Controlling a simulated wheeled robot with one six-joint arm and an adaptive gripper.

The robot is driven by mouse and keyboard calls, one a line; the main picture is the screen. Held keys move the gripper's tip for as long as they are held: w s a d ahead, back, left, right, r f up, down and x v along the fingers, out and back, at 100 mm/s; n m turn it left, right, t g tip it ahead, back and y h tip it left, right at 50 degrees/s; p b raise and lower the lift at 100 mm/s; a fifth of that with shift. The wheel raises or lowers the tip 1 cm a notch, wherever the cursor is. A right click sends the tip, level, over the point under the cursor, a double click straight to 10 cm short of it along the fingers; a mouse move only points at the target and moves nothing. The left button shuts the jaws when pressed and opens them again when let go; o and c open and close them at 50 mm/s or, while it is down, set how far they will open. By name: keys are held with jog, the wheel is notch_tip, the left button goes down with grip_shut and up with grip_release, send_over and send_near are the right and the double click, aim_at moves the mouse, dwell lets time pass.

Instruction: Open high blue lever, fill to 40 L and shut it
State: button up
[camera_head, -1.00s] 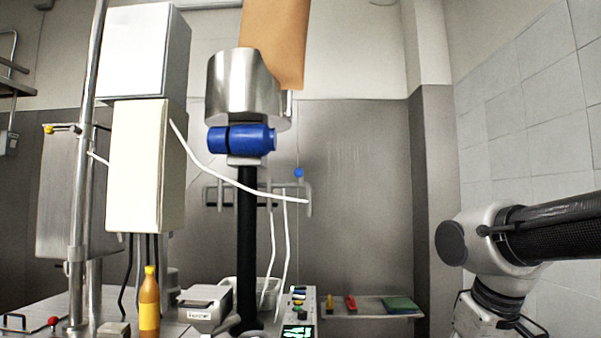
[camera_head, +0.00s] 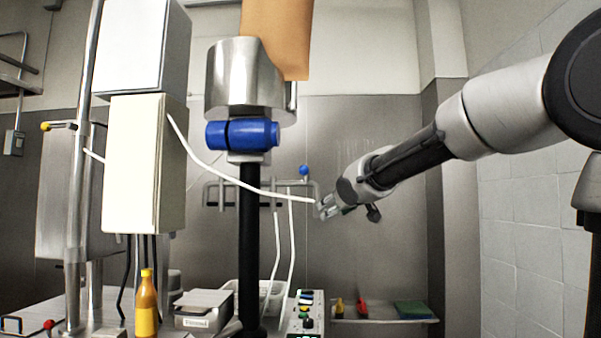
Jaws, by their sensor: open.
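A small blue ball knob (camera_head: 303,170) stands on top of a grey pipe frame (camera_head: 215,195) at the back wall. A larger blue cylinder (camera_head: 242,134) sits under a steel housing (camera_head: 235,75) on a black column. I cannot tell for certain which blue part is the high lever. My gripper (camera_head: 322,208) is open and empty, just right of the pipe frame and below the blue knob. Its fingers point left, close to the end of a thin white tube (camera_head: 245,187); I cannot tell whether they touch. Only the top edge of a green-lit display (camera_head: 304,336) shows, so no litre reading is visible.
A control box (camera_head: 304,312) with coloured buttons stands below. A shelf (camera_head: 380,320) with small coloured items is at lower right. An orange bottle (camera_head: 146,305) and a small grey box (camera_head: 203,308) stand on the left table. White cabinets (camera_head: 143,165) rise at left.

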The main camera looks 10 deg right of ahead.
aim_at(307, 169)
jog(key=a+r+t+y, duration=0.1)
jog(key=r, duration=0.2)
jog(key=w+a+r+n+t+y, duration=0.1)
jog(key=a+r, duration=0.1)
jog(key=r, duration=0.2)
jog(key=w+a+r+t+y, duration=0.1)
jog(key=r, duration=0.3)
jog(key=shift+w+a+r+y, duration=0.1)
jog(key=shift+w+a+y, duration=0.1)
jog(key=shift+a+y, duration=0.1)
jog(key=x, duration=0.7)
jog(key=shift+d, duration=0.15)
grip_shut()
